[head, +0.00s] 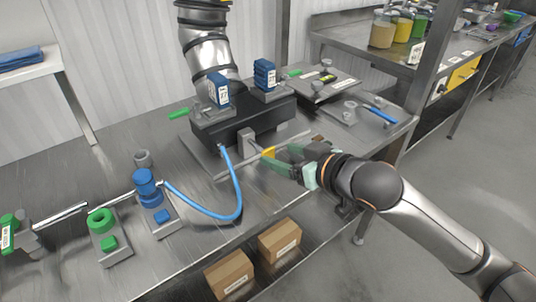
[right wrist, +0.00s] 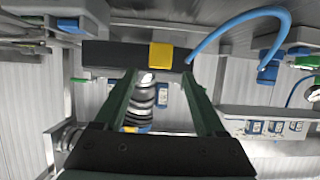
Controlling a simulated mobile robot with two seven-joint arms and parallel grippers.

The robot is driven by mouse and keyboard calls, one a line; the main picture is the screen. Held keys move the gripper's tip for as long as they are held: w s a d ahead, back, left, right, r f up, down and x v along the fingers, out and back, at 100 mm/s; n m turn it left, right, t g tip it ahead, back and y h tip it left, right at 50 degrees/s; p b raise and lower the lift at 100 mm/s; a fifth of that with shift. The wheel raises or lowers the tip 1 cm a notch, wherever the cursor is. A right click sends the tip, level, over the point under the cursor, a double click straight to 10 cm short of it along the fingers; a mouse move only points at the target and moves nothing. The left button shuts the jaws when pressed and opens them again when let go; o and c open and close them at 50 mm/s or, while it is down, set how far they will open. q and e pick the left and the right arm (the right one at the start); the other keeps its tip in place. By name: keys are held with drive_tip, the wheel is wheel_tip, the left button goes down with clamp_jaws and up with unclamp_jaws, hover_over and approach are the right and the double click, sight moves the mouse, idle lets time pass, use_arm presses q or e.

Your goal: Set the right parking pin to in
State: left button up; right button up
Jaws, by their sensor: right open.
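My right gripper (head: 276,158) is at the front right of the black housing (head: 235,128), its green fingers pointing left. In the right wrist view the fingers (right wrist: 158,78) are apart with nothing gripped between them. Just past their tips is a dark bar (right wrist: 110,54) with a yellow block (right wrist: 161,56). The yellow part also shows by the fingertips in the head view (head: 268,152). A green handle (head: 178,114) sticks out left of the housing and another (head: 294,74) lies behind it at right. I cannot tell which part is the right parking pin.
A blue hose (head: 236,205) loops from the housing to a blue fitting (head: 146,185). Two cardboard boxes (head: 230,273) sit below the front edge. A blue-handled tool (head: 382,115) lies at right. A silver ringed column (head: 207,55) stands behind the housing.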

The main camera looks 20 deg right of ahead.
sight(269, 151)
drive_tip(key=x, duration=0.5)
drive_tip(key=shift+w+a+f, duration=0.15)
drive_tip(key=shift+w+f, duration=0.05)
drive_tip(key=shift+w, duration=0.1)
clamp_jaws()
idle(0.4)
idle(0.8)
